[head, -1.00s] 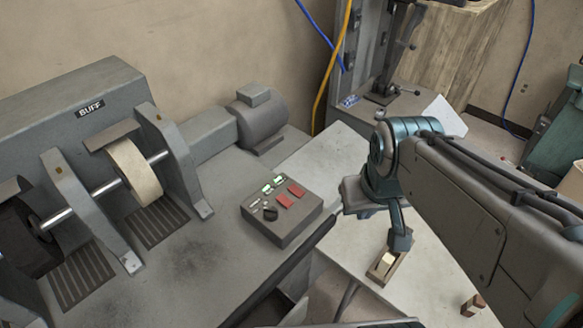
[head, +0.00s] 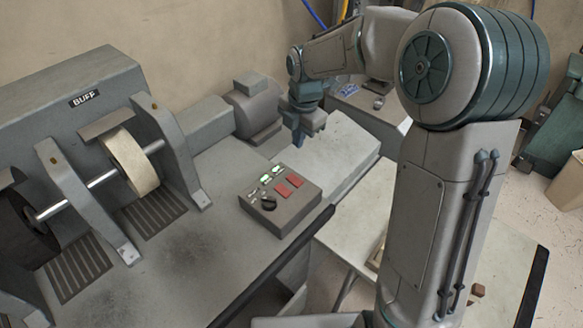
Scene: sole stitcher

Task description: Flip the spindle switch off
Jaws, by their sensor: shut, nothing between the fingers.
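The control box (head: 270,226) is a grey block on the bench of the buffing machine. Its top carries two red rocker-like pieces, a near one (head: 282,189) and a far one (head: 295,180), two lit green indicators (head: 265,178), small pale levers and a black knob (head: 268,203). I cannot read any label saying which is the spindle switch, nor tell its position. My gripper (head: 299,143) is shut and empty. It points down above and behind the box in the picture, apart from it.
The buffing machine (head: 60,110) with its pale wheel (head: 131,162) and shaft stands at left. A motor (head: 256,115) sits behind the box. A low table (head: 365,215) stands at right, partly hidden by my arm. The bench front is clear.

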